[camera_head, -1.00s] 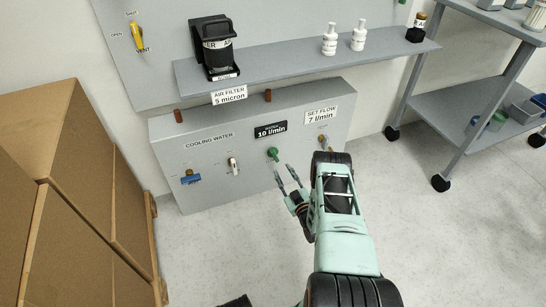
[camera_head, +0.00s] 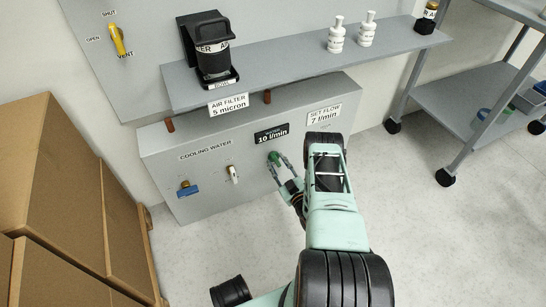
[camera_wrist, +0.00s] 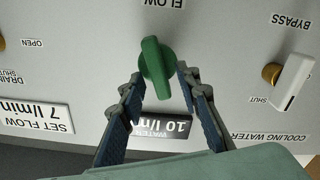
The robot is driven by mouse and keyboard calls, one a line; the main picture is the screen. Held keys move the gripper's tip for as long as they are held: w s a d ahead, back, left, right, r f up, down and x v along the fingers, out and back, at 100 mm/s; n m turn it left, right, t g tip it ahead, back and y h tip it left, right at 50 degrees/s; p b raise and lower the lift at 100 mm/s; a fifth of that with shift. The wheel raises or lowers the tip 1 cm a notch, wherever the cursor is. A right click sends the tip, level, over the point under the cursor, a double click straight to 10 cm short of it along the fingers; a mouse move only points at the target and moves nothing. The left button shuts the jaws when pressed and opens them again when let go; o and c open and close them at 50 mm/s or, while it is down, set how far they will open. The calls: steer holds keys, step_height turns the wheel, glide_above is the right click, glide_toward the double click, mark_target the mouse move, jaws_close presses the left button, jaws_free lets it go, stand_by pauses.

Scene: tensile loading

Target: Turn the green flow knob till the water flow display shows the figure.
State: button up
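The green flow knob (camera_head: 274,157) is on the front of the grey cooling water panel (camera_head: 210,185); it also shows large in the wrist view (camera_wrist: 156,66). The black water display (camera_head: 271,133) above it reads 10 l/min. A white sign (camera_head: 324,114) reads SET FLOW 7 l/min. My gripper (camera_head: 278,166) is at the knob. In the wrist view my gripper (camera_wrist: 160,76) has its two fingers apart, one on each side of the knob's lower end. I cannot tell whether either touches.
A white bypass handle (camera_wrist: 292,82) and a blue-handled valve (camera_head: 187,190) are on the same panel. A shelf (camera_head: 290,65) with an air filter (camera_head: 212,50) and white bottles juts out above. Cardboard boxes (camera_head: 75,200) stand at left; a cart (camera_head: 460,100) stands at right.

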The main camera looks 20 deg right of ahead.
steer(key=shift+w, duration=0.15)
jaws_close()
steer(key=shift+m, duration=0.4)
steer(key=shift+w+d+m, duration=0.1)
steer(key=shift+d+m, duration=0.1)
steer(key=shift+m, duration=1.55)
steer(key=shift+s+d+m, duration=0.1)
steer(key=shift+d+m, duration=0.05)
steer(key=shift+m, duration=1.65)
steer(key=shift+w+d+m, duration=0.1)
steer(key=shift+d+m, duration=0.1)
steer(key=shift+m, duration=1.55)
